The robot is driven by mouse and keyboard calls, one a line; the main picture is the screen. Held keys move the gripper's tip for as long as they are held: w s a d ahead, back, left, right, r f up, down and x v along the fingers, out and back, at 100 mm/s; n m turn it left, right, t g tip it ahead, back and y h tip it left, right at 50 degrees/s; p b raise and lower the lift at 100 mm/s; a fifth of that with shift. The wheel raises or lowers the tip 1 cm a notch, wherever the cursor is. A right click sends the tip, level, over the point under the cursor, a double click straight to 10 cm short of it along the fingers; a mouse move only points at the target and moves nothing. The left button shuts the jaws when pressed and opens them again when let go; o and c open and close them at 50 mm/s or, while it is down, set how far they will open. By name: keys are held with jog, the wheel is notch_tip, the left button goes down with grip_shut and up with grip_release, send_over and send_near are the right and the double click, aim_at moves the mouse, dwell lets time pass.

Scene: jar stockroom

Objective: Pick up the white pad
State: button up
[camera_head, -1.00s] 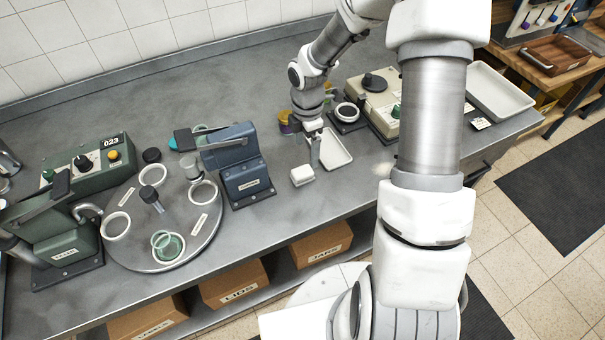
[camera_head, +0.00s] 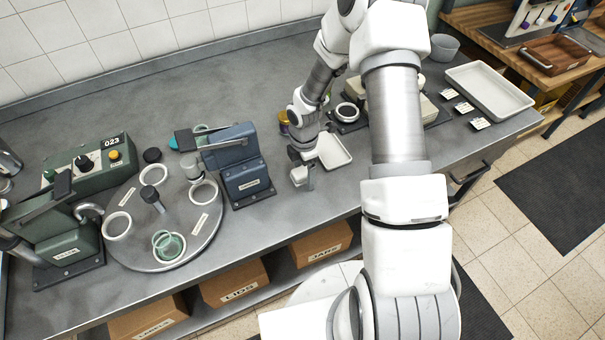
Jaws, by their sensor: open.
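The white pad (camera_head: 298,175) is a small white block on the grey metal bench, left of a shallow white tray (camera_head: 335,149). My gripper (camera_head: 309,184) points down at the pad's right side and partly covers it. Its jaws are open. The fingers are small here, and I cannot tell whether they touch the pad or stand around it.
A blue lever press (camera_head: 240,165) stands just left of the pad. Further left is a round turntable (camera_head: 205,232) with several rings and a green jar (camera_head: 168,245). A large white tray (camera_head: 490,92) lies at the right. The bench front edge is close below.

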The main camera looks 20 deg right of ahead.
aim_at(304, 170)
grip_shut()
dwell(0.3)
jog(key=shift+r, duration=0.15)
jog(key=shift+r, duration=0.55)
notch_tip(304, 170, up, 2)
jog(key=shift+w+r, duration=0.1)
jog(key=shift+r, duration=0.15)
jog(key=s+d+r, duration=0.6)
jog(key=d+r, duration=0.1)
jog(key=d, duration=0.3)
jog(key=shift+s, duration=0.15)
